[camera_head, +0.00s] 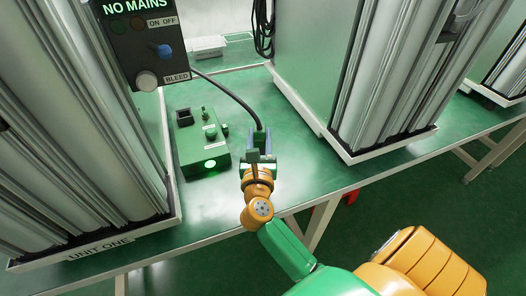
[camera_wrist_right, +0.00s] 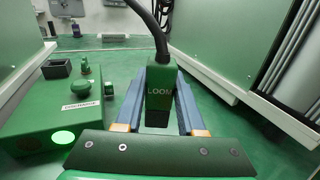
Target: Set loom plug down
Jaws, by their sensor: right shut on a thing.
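The loom plug (camera_wrist_right: 158,88) is a green block marked LOOM, with a black cable (camera_head: 228,88) rising from its top. My right gripper (camera_head: 261,140) is shut on it, with one blue finger on each side, as the right wrist view (camera_wrist_right: 160,98) also shows. The plug looks roughly upright over the green bench (camera_head: 300,172), just right of a green box. I cannot tell whether its lower end touches the bench. In the head view the plug is mostly hidden by the gripper. My left gripper is not in view.
The green box (camera_head: 205,158) has a black socket, knobs and a lit green lamp (camera_wrist_right: 62,137). Columns in white trays (camera_head: 345,152) flank the bench on both sides. A control panel (camera_head: 148,45) reads NO MAINS. The bench's front edge is close to my right wrist.

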